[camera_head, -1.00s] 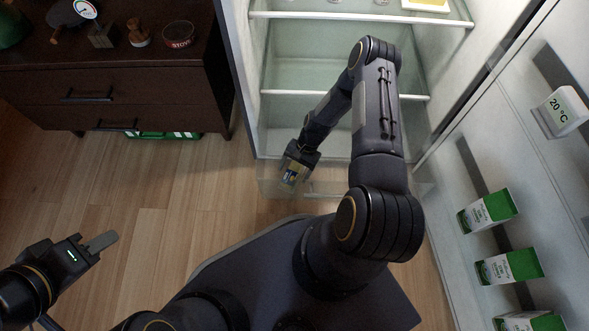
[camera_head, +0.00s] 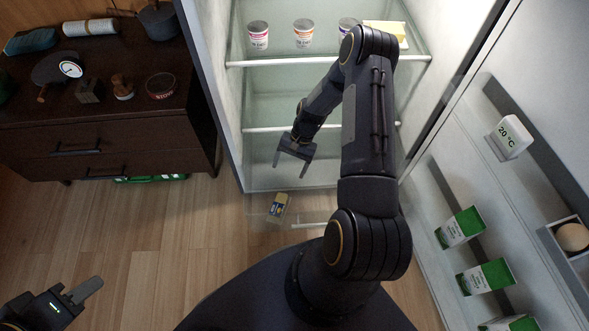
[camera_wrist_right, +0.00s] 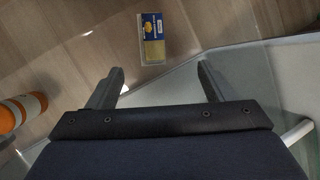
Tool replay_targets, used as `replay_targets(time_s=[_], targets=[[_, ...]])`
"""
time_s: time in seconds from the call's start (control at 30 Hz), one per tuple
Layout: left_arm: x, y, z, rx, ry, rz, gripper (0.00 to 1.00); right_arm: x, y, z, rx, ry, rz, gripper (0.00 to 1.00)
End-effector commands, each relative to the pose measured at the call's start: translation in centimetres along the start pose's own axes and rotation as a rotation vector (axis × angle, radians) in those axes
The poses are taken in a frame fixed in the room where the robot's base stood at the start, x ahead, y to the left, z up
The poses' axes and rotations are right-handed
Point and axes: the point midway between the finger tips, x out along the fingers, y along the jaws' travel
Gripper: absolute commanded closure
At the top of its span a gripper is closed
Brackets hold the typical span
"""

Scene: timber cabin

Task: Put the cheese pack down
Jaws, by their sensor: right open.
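The open fridge has a top shelf (camera_head: 330,61) with several cups and a yellow block (camera_head: 385,32). A dark dresser (camera_head: 95,150) stands left. An orange-white object (camera_wrist_right: 20,112) shows in the wrist view.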

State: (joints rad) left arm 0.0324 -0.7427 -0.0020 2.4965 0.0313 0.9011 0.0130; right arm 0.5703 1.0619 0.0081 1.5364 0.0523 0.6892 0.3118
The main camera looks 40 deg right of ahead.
Motion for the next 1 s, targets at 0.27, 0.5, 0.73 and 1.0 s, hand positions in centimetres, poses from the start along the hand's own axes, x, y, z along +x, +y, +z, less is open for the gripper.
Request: replay_targets(time_s=[0.27, 0.5, 0.73, 1.0], targets=[[0.0, 0.0, 0.0, 0.0, 0.0, 0.0, 0.64, -17.0, -4.7, 8.0, -0.268, 0.188, -0.044, 0.25], [0.0, 0.0, 0.0, 0.0, 0.0, 0.0, 0.64, -25.9, -4.2, 19.1, -0.507, 0.346, -0.094, 0.25], [0.0, 0.0, 0.0, 0.0, 0.0, 0.0, 0.64, -28.2, -0.8, 28.6, -0.719, 0.488, -0.15, 0.25], [0.0, 0.0, 0.0, 0.0, 0.0, 0.0, 0.64, -27.0, 2.0, 33.2, -0.853, 0.577, -0.191, 0.25]])
